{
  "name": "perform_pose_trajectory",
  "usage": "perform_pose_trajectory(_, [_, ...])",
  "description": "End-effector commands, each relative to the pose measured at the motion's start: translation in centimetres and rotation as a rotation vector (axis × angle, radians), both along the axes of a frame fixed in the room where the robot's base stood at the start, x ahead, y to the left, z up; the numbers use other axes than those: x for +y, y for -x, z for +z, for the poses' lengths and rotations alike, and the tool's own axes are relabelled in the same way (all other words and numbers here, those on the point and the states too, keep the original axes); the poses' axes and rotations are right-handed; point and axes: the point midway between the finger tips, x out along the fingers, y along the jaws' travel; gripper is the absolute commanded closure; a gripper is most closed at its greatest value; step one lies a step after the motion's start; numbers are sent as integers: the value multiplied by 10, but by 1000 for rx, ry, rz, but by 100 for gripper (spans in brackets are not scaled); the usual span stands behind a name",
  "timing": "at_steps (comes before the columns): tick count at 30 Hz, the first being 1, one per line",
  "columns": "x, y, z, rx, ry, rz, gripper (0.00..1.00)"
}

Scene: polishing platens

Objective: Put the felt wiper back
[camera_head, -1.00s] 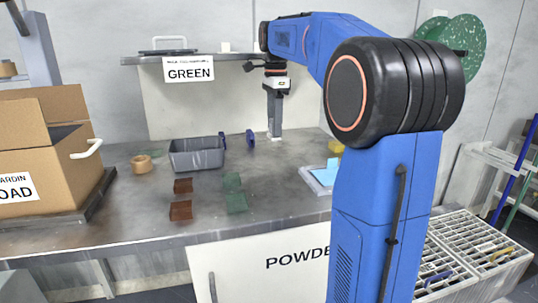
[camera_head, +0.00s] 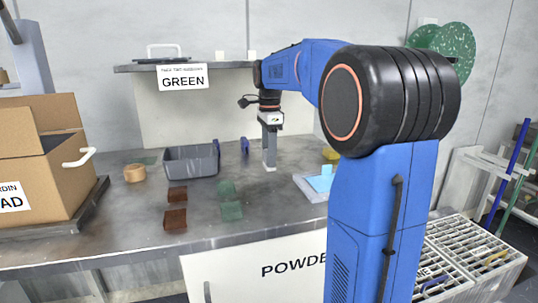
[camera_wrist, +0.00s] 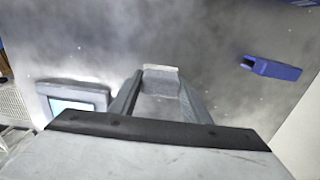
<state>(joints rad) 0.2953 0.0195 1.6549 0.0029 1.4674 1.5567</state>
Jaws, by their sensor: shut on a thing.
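My gripper (camera_head: 269,160) points down over the grey bench, right of the grey bin. In the wrist view my gripper (camera_wrist: 155,92) has its two fingers on either side of a grey piece with a pale end strip, which I take to be the felt wiper (camera_wrist: 160,78). The gripper is shut on it. In the head view only a small pale end of the wiper (camera_head: 269,168) shows below the fingers, close to the bench top; I cannot tell whether it touches.
A grey bin (camera_head: 192,162), a blue piece (camera_head: 245,146) and a tape roll (camera_head: 135,173) stand on the bench (camera_head: 120,215). Brown blocks (camera_head: 176,219) and green blocks (camera_head: 231,211) lie in front. A pale tray (camera_head: 309,190) with a light-blue sheet is right. A shelf (camera_head: 225,66) overhangs behind.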

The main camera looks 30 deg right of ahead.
Motion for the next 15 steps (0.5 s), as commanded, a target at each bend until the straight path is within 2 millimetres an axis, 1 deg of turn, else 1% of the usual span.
perform_pose_trajectory(2, [0,0,-2,1,0,0,81])
perform_pose_trajectory(3, [0,0,-2,1,0,0,54])
perform_pose_trajectory(5, [0,0,-2,0,0,0,40])
perform_pose_trajectory(6, [0,0,-2,0,0,0,38])
perform_pose_trajectory(15, [0,0,-1,0,0,0,38])
